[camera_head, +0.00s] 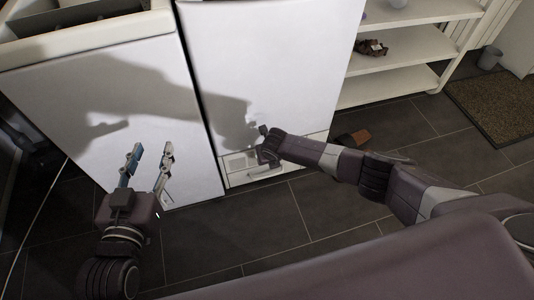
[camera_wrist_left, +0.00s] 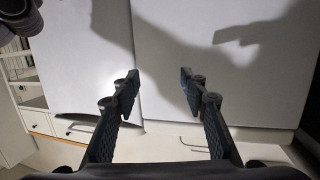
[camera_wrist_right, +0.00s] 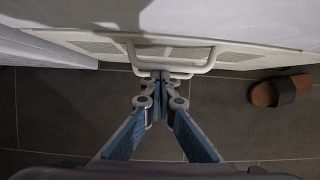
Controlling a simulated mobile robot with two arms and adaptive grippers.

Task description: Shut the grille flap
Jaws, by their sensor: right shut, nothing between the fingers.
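The white grille flap (camera_head: 236,162) is low on the front of the right toploader (camera_head: 265,60). In the right wrist view the grille flap (camera_wrist_right: 240,56) shows its slotted panels and a white loop handle (camera_wrist_right: 200,70). How far the flap stands open is hard to tell. My right gripper (camera_head: 265,155) is at the flap's handle; its fingers (camera_wrist_right: 160,80) are together with nothing between them, beside the handle bar. I cannot tell whether they touch it. My left gripper (camera_head: 152,152) is open and empty in front of the left toploader (camera_head: 90,90); its spread fingers show in the left wrist view (camera_wrist_left: 159,80).
A brown and black slipper (camera_wrist_right: 280,91) lies on the dark tile floor to the right of the flap. A white shelf unit (camera_head: 395,75) stands right of the machines, with a doormat (camera_head: 497,105) beyond.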

